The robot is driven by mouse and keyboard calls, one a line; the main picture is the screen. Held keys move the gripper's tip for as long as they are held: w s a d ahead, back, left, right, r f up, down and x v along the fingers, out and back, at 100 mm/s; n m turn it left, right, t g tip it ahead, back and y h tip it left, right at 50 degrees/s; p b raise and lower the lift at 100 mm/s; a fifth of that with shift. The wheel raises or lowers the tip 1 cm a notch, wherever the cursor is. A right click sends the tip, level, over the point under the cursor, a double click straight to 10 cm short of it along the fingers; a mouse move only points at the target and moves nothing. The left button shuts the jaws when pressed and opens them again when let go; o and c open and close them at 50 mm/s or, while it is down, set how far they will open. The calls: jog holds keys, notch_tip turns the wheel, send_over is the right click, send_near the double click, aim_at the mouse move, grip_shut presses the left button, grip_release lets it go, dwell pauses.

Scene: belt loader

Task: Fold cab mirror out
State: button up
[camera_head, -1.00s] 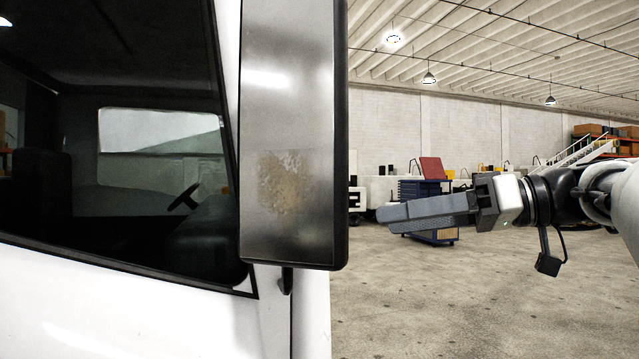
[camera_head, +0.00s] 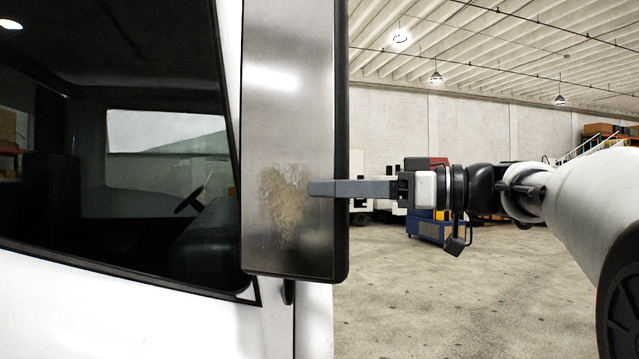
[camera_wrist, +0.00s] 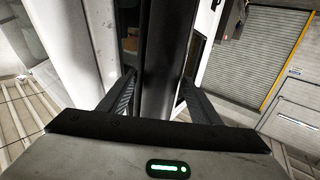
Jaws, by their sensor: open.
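The cab mirror (camera_head: 285,120) is a tall grey panel with a black frame and a brownish smudge on its face. It stands upright beside the cab's side window. My gripper (camera_head: 318,188) reaches in from the right at the mirror's outer edge, with one finger lying across the face near the smudge. In the wrist view, the open fingers of my gripper (camera_wrist: 157,82) stand on either side of the mirror's dark edge (camera_wrist: 161,60). Whether either finger touches it I cannot tell. The other finger is hidden behind the mirror in the head view.
The white cab body (camera_head: 120,315) and its dark window (camera_head: 150,240) fill the left. A blue cart (camera_head: 428,229) stands far back on the concrete floor (camera_head: 440,305). The floor right of the cab is open.

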jog(key=shift+x, duration=1.65)
grip_shut()
